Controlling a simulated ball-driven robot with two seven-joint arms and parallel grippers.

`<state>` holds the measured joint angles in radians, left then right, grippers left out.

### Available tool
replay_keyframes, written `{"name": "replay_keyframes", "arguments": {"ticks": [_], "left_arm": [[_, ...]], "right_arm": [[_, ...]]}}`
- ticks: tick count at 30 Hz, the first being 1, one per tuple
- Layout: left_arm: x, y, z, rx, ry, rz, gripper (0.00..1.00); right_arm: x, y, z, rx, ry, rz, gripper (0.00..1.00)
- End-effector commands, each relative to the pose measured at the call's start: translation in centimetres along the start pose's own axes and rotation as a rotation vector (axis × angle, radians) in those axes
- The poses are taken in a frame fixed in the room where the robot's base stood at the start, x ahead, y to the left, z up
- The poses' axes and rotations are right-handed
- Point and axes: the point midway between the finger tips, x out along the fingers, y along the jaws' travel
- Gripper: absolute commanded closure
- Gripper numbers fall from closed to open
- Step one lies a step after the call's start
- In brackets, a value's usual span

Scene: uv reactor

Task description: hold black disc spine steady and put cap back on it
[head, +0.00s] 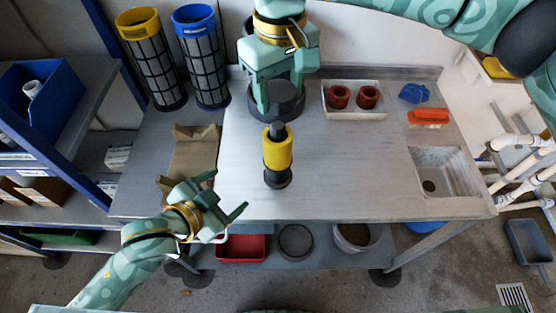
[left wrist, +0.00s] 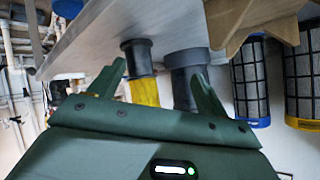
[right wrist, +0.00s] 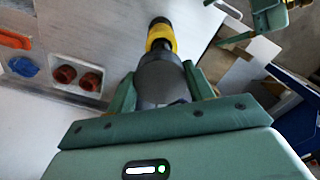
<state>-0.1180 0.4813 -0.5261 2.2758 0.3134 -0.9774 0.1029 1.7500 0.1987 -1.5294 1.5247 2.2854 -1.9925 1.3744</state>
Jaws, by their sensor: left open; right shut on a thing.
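The black disc spine (head: 277,179) stands upright on the bench, with a yellow sleeve around its middle, a wide black foot and a dark tip on top. My right gripper (head: 279,103), behind it, is shut on a wide dark grey cylinder, apparently the cap (head: 289,101); the cap (right wrist: 160,82) also shows between the fingers in the right wrist view. The cap is apart from the spine's top; I cannot tell whether it touches the bench. My left gripper (head: 231,215) is open and empty, front left of the spine, and not touching it. The spine's yellow sleeve (left wrist: 145,92) shows in the left wrist view.
Mesh cylinders with yellow (head: 151,60) and blue (head: 201,57) rims stand back left. A tray with red rings (head: 352,112) and a sink (head: 444,173) are at right. Bench right of the spine is clear.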

Motion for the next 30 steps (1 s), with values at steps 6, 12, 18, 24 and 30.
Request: {"name": "replay_keyframes", "arguments": {"ticks": [6,12,18,24,30], "left_arm": [[1.9,0.8,-3.3,-0.098,0.229,0.272,0.23],[1.8,-0.8,-2.9,-0.198,0.26,0.343,0.23],[1.8,-1.0,-2.9,-0.211,0.264,0.348,0.23],[2.0,-0.9,-2.9,-0.21,0.265,0.347,0.23],[3.8,-0.3,-3.6,-0.211,0.266,0.347,0.23]], "right_arm": [[0.0,-0.1,-0.1,-0.003,0.0,0.0,0.7],[-0.1,-0.1,-0.1,-0.004,0.0,0.0,0.7],[0.0,-0.1,-0.1,-0.004,0.0,0.0,0.7],[0.0,-0.1,-0.1,-0.004,0.0,0.0,0.7],[0.0,-0.1,-0.1,-0.004,0.0,0.0,0.7]]}}
